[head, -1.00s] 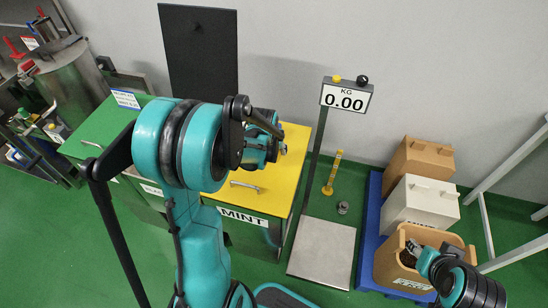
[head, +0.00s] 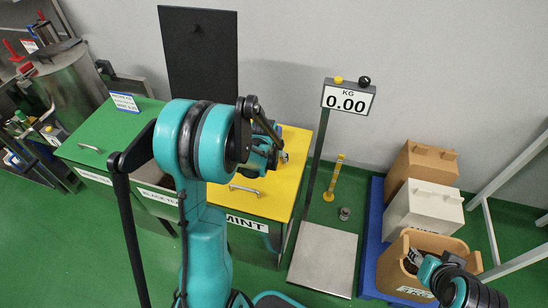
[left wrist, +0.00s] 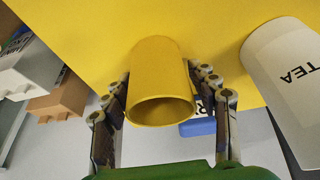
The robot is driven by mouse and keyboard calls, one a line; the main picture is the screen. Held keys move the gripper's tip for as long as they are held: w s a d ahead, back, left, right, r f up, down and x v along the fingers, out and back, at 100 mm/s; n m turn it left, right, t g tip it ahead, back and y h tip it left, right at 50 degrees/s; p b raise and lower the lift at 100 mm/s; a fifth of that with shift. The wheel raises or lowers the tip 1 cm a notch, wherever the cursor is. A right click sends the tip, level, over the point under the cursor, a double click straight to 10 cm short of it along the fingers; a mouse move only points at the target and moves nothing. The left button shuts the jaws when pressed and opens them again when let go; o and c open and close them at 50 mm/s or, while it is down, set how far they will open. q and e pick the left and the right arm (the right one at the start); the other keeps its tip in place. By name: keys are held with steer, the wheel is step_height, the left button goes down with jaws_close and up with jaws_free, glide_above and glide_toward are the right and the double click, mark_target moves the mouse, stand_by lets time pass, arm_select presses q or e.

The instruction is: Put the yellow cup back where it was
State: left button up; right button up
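The yellow cup (left wrist: 160,82) fills the middle of the left wrist view, its open mouth facing the camera. My left gripper (left wrist: 158,75) has one finger on each side of it, and both fingertips appear to touch its walls. Behind the cup is the yellow top of the mint cabinet (head: 286,172).
A white item marked TEA (left wrist: 284,65) is right of the cup in the left wrist view. Right of the cabinet stand the scale plate (head: 323,260), its display (head: 347,98) reading 0.00, and a yellow post (head: 335,177). The tan bin (head: 392,265) is on a blue pallet (head: 374,215).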

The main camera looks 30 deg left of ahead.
arm_select(q)
steer(key=shift+r, duration=0.15)
steer(key=shift+s+r+p, duration=0.1)
steer(key=shift+r+p, duration=0.2)
steer(key=shift+r, duration=0.05)
steer(key=p+v, duration=0.4)
steer(key=v, duration=0.7)
steer(key=s+d+r+m+t, duration=0.1)
steer(key=s+d+r, duration=0.3)
steer(key=s+d, duration=0.3)
steer(key=s+d+r+m+t+h, duration=0.1)
steer(key=s+d+r, duration=0.4)
steer(key=s+d, duration=0.2)
steer(key=shift+s+d+m+t, duration=0.3)
steer(key=shift+s+d+t, duration=0.1)
steer(key=shift+s, duration=0.4)
